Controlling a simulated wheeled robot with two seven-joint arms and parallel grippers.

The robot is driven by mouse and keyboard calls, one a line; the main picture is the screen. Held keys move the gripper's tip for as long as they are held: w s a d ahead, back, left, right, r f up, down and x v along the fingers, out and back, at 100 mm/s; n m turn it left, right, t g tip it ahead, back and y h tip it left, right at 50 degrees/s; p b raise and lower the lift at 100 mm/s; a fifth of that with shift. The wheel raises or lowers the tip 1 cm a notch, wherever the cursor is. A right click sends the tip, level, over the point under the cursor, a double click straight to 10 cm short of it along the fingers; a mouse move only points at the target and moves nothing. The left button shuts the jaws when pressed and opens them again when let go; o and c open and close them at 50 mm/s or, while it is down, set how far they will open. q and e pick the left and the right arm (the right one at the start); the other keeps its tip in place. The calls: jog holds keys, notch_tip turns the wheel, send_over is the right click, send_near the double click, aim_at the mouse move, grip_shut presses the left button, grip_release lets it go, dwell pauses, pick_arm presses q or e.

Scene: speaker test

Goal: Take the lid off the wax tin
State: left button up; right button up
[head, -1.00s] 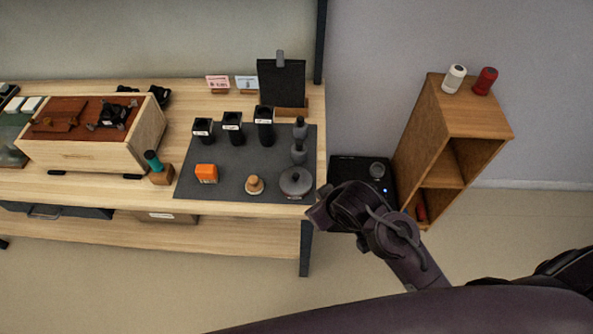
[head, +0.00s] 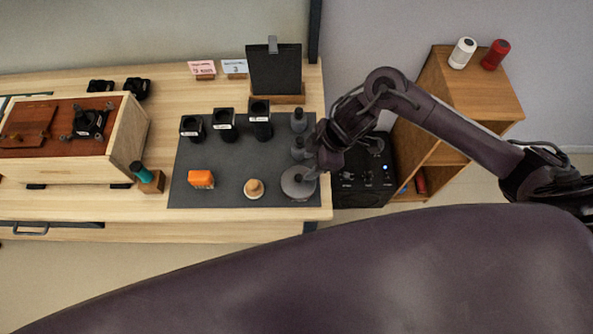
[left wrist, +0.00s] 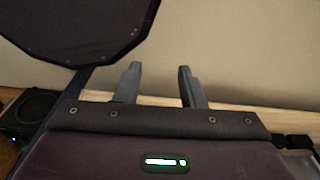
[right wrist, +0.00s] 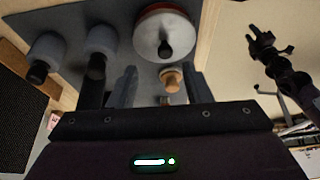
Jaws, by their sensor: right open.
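The wax tin (head: 297,184) is a round grey tin at the front right corner of the dark mat. In the right wrist view, its grey lid (right wrist: 152,32) with a black knob sits on it, and a reddish rim shows at the edge. My right gripper (right wrist: 160,88) is open and empty, with the tin beyond its fingertips. In the head view, my right gripper (head: 316,165) hangs close over the tin's right side and hides part of it. My left gripper (left wrist: 157,85) is open and empty in the left wrist view, apart from the wax tin.
Two grey bottles (head: 298,121) stand just behind the tin. A wooden knobbed piece (head: 254,188) and an orange block (head: 201,179) lie left of it on the mat (head: 225,190). Several black containers (head: 224,126) stand farther back. A black box (head: 365,187) stands right of the table.

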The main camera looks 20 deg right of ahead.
aim_at(299, 177)
jog(key=a+f, duration=0.1)
jog(key=f+p, duration=0.1)
jog(key=shift+s+a+f, duration=0.3)
jog(key=shift+s+a, duration=0.1)
jog(key=x, duration=0.2)
jog(key=shift+w+f, duration=0.25)
jog(key=shift+f, duration=0.05)
jog(key=shift+a+f, duration=0.1)
jog(key=shift+f, duration=0.25)
pick_arm(q)
jog(key=shift+s+a+r, duration=0.1)
jog(key=shift+s+r, duration=0.4)
jog(key=shift+s, duration=0.25)
pick_arm(e)
jog(key=shift+r, duration=0.1)
grip_shut()
